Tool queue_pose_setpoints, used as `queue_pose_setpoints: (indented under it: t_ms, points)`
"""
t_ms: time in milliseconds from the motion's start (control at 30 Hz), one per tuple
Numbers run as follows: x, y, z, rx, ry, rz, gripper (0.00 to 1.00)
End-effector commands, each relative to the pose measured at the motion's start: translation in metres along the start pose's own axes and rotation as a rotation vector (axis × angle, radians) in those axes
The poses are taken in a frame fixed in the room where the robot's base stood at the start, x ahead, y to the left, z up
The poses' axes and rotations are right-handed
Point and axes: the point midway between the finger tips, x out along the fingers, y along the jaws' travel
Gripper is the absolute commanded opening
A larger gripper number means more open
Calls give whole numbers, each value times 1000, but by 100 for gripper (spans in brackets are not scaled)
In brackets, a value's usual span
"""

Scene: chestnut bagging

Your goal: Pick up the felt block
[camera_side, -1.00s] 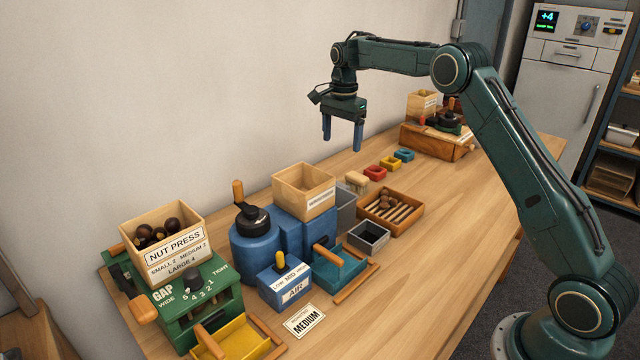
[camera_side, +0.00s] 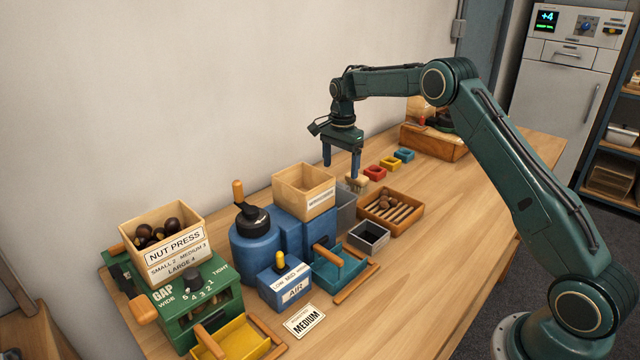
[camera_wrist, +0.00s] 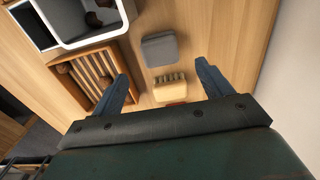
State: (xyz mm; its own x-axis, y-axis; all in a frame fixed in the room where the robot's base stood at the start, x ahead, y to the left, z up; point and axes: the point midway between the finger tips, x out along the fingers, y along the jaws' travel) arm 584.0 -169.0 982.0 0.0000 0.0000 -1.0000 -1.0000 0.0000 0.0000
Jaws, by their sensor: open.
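The felt block (camera_wrist: 160,48) appears as a grey, rounded square block lying on the table in the wrist view. I cannot make it out in the side view, where the bin and machine stand in front of that area. A tan brush (camera_wrist: 170,88) with a row of bristles lies close beside it; it also shows in the side view (camera_side: 362,182). My gripper (camera_side: 341,172) points down above the table, with its two blue fingers apart and nothing between them held. In the wrist view, the open fingers (camera_wrist: 164,74) flank the brush, and the felt block lies just beyond the fingertips.
A pale bin (camera_wrist: 122,24) with nuts and a wooden tray (camera_wrist: 60,77) with sticks lie left of the block in the wrist view. A blue machine with a wooden hopper (camera_side: 304,190) stands close in the side view.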

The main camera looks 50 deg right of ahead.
Motion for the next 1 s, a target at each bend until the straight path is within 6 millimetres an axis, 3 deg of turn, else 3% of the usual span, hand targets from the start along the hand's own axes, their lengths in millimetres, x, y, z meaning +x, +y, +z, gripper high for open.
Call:
queue_pose_setpoints:
  t_ms: [133,533,1000]
  points:
    - [13,0,0,0,0,1,78]
    - [22,0,1,0,0,1,78]
    - [66,-1,4,0,0,0,78]
